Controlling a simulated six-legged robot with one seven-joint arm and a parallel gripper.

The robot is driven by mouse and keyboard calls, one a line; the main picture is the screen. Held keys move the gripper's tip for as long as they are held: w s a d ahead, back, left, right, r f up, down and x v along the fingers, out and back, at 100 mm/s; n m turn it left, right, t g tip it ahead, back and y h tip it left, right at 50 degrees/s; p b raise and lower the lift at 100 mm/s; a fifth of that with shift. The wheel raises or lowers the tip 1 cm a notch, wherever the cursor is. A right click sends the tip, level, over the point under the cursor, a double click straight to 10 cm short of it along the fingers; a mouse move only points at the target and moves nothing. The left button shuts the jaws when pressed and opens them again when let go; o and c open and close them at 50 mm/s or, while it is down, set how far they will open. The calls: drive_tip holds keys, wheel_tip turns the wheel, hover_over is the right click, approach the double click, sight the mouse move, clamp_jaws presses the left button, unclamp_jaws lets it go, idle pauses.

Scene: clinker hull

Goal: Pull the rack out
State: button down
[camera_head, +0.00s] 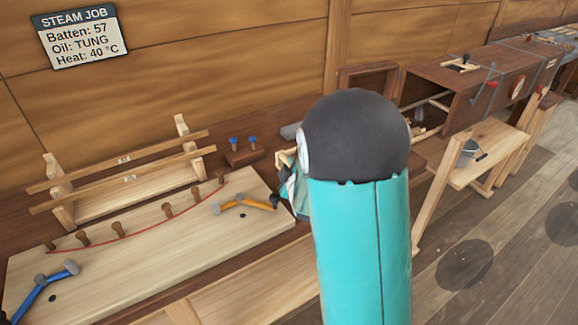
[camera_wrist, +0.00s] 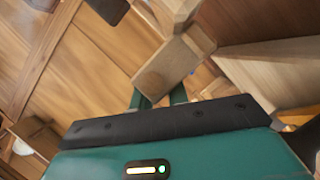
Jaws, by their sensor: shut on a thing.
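In the wrist view my gripper (camera_wrist: 160,98) is shut on a pale wooden block (camera_wrist: 172,68), which looks like the end piece of the rack; a pale bar runs on from it towards the top. In the head view my gripper (camera_head: 291,185) shows only partly at the left of my teal arm, by a pale wooden edge (camera_head: 285,158). Pale wooden rails (camera_head: 432,104) of the rack show to the right of my arm, by the near end of the brown steam box (camera_head: 465,92). My arm hides the middle of the rack.
A bending board (camera_head: 150,250) with pegs, a red curve, an orange-handled tool (camera_head: 243,203) and a blue-handled one (camera_head: 55,283) lies at left. Two battens rest on a stand (camera_head: 62,190) behind it. The floor at right is clear.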

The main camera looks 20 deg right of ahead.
drive_tip(key=shift+s+f, duration=0.15)
drive_tip(key=shift+f, duration=0.3)
drive_tip(key=c, duration=1.4)
unclamp_jaws()
drive_tip(key=shift+o, duration=0.2)
drive_tip(key=shift+r, duration=0.2)
drive_tip(key=shift+r, duration=0.15)
